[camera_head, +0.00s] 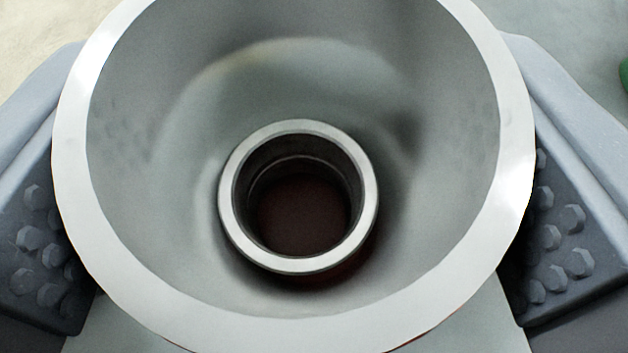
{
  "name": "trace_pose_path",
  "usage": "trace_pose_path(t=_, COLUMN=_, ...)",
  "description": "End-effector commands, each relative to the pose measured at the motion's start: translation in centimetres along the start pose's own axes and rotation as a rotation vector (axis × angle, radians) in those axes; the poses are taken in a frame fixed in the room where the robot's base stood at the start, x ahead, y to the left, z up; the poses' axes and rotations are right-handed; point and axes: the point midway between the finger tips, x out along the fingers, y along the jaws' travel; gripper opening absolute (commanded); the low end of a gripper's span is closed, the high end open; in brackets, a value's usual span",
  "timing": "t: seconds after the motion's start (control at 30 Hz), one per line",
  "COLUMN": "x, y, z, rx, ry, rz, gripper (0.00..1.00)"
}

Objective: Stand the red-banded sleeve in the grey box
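A large pale metal sleeve (110,270) fills the middle of the camera view, and I look down into its open top. A thin reddish edge shows under its near rim; the rest of its outer wall is hidden. My gripper (300,325) has one studded grey finger pad on each side of it, and both pads meet its outer wall. Inside its outline, lower down, a smaller steel ring (298,265) with a dark reddish bore shows. I cannot tell whether this ring is separate or part of the sleeve. The grey box cannot be made out.
A flat grey-green surface (480,325) shows below the sleeve between the pads. A pale cream area (35,30) lies at the upper left. A small part of a green object (624,76) shows at the right edge.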

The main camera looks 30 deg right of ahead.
Motion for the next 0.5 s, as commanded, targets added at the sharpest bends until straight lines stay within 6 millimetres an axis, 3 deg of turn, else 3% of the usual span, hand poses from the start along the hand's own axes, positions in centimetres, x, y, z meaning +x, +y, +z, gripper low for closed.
trace_pose_path(t=0.1, x=0.9, y=0.1, z=2.0, rx=0.001, ry=-0.004, rz=0.002, gripper=0.27)
trace_pose_path(t=0.5, x=2.4, y=0.2, z=5.7, rx=0.002, ry=-0.001, rz=0.003, gripper=0.27)
